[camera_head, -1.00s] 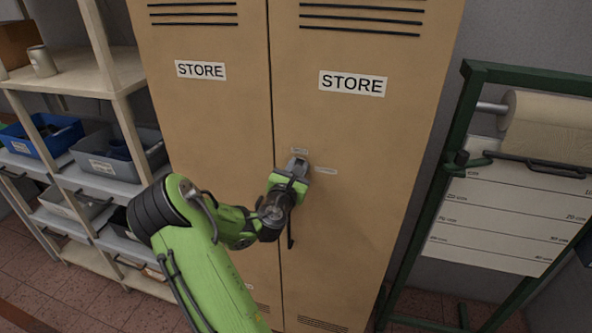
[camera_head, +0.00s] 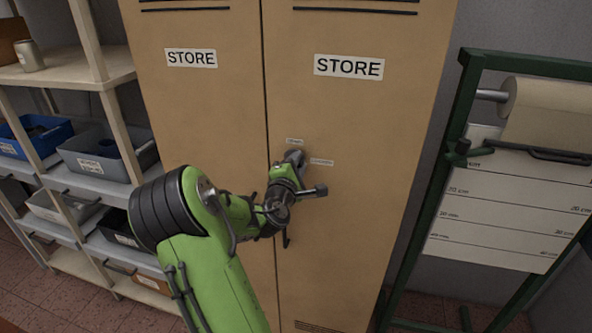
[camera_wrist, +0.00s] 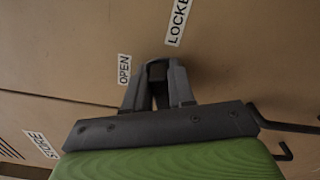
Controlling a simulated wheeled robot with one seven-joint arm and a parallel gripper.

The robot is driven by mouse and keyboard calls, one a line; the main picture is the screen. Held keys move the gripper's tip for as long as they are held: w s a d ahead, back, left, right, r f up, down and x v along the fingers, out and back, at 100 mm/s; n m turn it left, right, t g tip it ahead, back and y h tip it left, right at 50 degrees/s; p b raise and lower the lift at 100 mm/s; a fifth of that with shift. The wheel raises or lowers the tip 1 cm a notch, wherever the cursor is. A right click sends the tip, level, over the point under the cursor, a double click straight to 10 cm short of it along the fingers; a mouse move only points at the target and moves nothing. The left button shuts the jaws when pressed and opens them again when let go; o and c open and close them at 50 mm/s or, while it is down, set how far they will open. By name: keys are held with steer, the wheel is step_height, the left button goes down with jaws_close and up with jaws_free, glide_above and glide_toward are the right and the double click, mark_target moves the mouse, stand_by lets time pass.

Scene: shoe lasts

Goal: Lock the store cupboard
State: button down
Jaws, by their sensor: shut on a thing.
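The store cupboard (camera_head: 350,110) is tan with two shut doors, each with a STORE label. My gripper (camera_head: 295,156) is at the right door, near the seam. In the wrist view my gripper (camera_wrist: 158,84) is shut on a small dark lock knob (camera_wrist: 157,71), with one finger on either side. The OPEN label (camera_wrist: 124,69) is beside the left finger and the LOCKED label (camera_wrist: 178,22) is beyond the fingertips. The fingers hide much of the knob, so I cannot tell which label it points to.
Shelving with bins, including a blue bin (camera_head: 36,137), stands on the left. A green-framed rack with a paper roll (camera_head: 550,115) stands on the right. A dark hooked bar (camera_wrist: 285,150) shows beside my gripper in the wrist view. Floor shows between cupboard and rack.

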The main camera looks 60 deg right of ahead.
steer(key=shift+s+f+m+b, duration=0.1)
steer(key=shift+f+m+b, duration=0.15)
steer(key=shift+m+b, duration=0.8)
steer(key=shift+f+m+b, duration=0.2)
steer(key=shift+m+b, duration=0.6)
steer(key=shift+m, duration=0.35)
steer(key=c, duration=1)
jaws_free()
steer(key=shift+c, duration=0.2)
steer(key=s+a+b, duration=0.2)
steer(key=a+b, duration=0.3)
steer(key=a, duration=1)
steer(key=shift+s+a, duration=0.2)
steer(key=shift+a, duration=0.1)
